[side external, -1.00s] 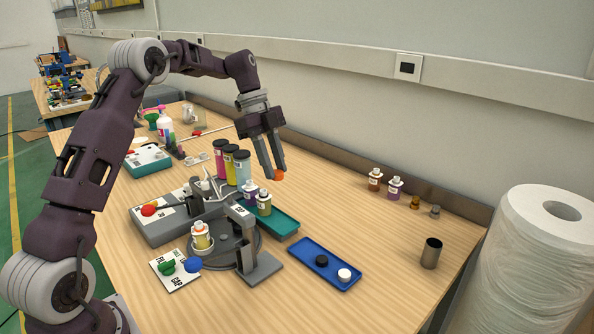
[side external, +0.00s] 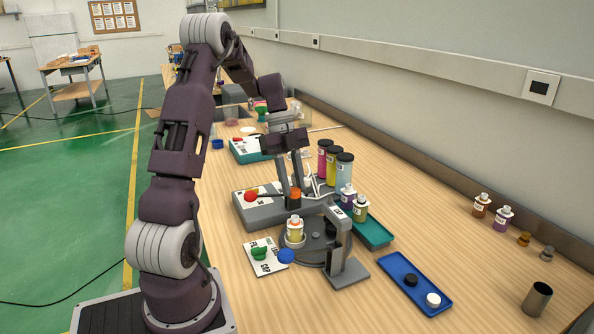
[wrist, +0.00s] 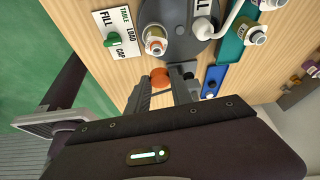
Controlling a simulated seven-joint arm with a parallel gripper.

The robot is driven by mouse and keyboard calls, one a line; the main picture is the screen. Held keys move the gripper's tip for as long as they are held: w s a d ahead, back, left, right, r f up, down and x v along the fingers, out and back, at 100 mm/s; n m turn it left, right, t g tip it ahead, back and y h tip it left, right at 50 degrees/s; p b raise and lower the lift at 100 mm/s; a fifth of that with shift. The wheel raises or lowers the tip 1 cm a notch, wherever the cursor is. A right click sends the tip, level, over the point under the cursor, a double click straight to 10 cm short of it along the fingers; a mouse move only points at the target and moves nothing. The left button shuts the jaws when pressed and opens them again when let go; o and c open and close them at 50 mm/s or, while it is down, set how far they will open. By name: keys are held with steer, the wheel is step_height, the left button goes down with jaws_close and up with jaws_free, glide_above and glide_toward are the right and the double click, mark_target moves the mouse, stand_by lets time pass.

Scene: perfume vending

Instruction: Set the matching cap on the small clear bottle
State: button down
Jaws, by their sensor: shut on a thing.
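A small clear bottle (side external: 295,231) with amber-yellow contents and a white neck stands upright on the round grey turntable (side external: 312,256). It also shows in the wrist view (wrist: 155,40). My gripper (side external: 291,192) is shut on an orange cap (side external: 295,193), which shows between the fingertips in the wrist view (wrist: 159,76). The cap is held above the bottle and apart from it in the side view. In the wrist view the cap lies just below the bottle in the picture. Whether it is lined up over the neck I cannot tell.
A grey arm-like bracket (side external: 343,240) stands at the turntable's right. A teal tray (side external: 374,233) holds small bottles. A blue tray (side external: 412,285) holds a black and a white cap.

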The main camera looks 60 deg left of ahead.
mark_target(295, 217)
steer(key=shift+f, duration=2.9)
steer(key=shift+f, duration=0.7)
steer(key=c, duration=0.6)
jaws_free()
steer(key=shift+r, duration=3.75)
